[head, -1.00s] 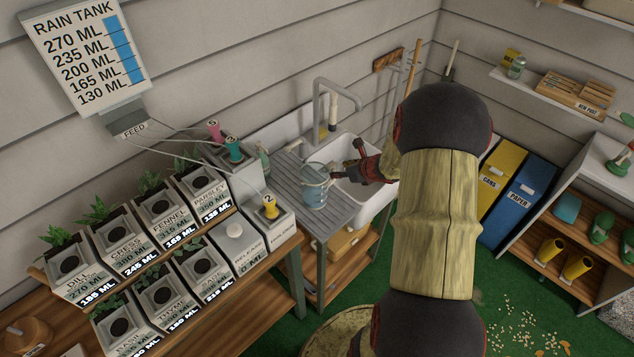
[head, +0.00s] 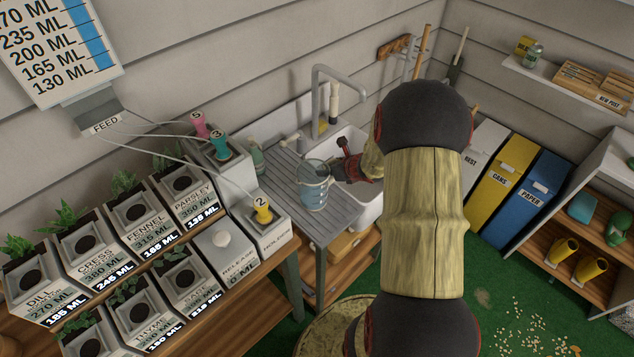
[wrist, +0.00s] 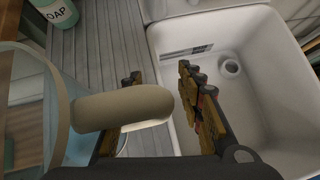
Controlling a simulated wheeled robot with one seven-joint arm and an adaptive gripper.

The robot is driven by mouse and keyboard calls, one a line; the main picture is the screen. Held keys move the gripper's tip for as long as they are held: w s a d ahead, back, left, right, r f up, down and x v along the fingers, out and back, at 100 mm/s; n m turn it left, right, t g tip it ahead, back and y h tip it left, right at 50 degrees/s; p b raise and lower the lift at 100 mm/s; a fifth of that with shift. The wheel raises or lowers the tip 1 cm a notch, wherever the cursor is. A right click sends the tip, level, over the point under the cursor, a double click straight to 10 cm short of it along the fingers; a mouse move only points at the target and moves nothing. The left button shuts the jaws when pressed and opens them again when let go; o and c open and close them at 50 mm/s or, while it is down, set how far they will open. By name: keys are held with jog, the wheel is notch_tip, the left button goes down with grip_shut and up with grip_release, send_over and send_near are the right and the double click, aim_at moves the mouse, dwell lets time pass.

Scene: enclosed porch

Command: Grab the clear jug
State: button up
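The clear jug (head: 314,194) stands upright on the ribbed drainboard left of the sink basin, with bluish bands on its side. In the wrist view part of its clear wall (wrist: 84,142) fills the left edge. Its thick beige handle (wrist: 122,107) points right, towards the gap between my fingers. My gripper (wrist: 163,78) is open, one finger partly hidden behind the handle and the other to its right, apart from it. In the head view my gripper (head: 338,168) is beside the jug's right side, partly hidden by my arm.
The white sink basin (wrist: 265,85) lies right of the fingers. A soap bottle (wrist: 55,12) stands on the drainboard (wrist: 100,45) behind the jug. The tap (head: 318,95) rises at the back. The holder box with yellow plug 2 (head: 262,212) is left of the jug.

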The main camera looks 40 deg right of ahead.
jog(key=shift+r, duration=0.1)
jog(key=shift+c, duration=0.4)
grip_shut()
dwell(0.5)
